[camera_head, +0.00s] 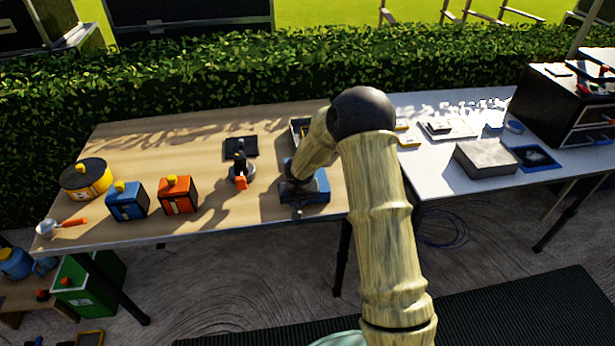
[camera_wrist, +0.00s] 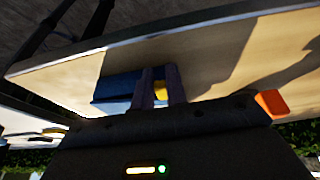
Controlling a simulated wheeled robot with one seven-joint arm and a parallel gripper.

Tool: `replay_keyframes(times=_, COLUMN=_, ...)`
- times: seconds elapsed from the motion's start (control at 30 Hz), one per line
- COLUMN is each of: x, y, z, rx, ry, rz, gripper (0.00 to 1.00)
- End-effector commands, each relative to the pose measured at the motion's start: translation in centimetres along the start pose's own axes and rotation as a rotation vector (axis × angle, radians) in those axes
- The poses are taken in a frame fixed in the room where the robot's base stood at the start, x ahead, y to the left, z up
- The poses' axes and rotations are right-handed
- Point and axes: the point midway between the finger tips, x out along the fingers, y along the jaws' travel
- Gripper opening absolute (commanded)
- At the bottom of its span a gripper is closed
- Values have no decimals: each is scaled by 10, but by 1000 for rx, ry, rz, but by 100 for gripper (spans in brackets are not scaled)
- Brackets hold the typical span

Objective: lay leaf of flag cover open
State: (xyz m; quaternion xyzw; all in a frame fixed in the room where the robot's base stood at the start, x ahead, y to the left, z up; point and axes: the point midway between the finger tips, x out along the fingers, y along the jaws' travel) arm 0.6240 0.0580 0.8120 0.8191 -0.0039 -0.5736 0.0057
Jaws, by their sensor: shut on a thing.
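A blue piece (camera_head: 318,187), which I take to be the flag cover, sits near the front edge of the wooden table, partly hidden by my arm. My gripper (camera_head: 298,184) reaches down onto it from above. In the wrist view, the blue piece (camera_wrist: 115,90) lies right at my two dark fingers. A small yellow part (camera_wrist: 161,90) shows between the fingers, and my gripper (camera_wrist: 160,75) is shut on it. How the leaf lies cannot be made out, as the fingers and arm cover it.
On the wooden table (camera_head: 130,155) stand a blue box (camera_head: 127,203), an orange box (camera_head: 178,197), a yellow pot (camera_head: 90,180) and a dark device with an orange part (camera_head: 240,172).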

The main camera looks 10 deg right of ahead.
Motion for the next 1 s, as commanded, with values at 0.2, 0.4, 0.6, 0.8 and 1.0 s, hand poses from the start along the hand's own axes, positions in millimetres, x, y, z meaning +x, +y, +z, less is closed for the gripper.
replay_keyframes(times=0.2, x=-8, y=1, z=-3, rx=16, ry=0, rz=-44, gripper=1)
replay_keyframes(times=0.4, x=-6, y=0, z=-2, rx=19, ry=1, rz=-52, gripper=1)
replay_keyframes(times=0.6, x=-7, y=1, z=-3, rx=20, ry=1, rz=-55, gripper=1)
replay_keyframes(times=0.8, x=-12, y=2, z=-4, rx=31, ry=-1, rz=-86, gripper=1)
replay_keyframes(times=1.0, x=-16, y=3, z=-6, rx=46, ry=0, rz=-120, gripper=1)
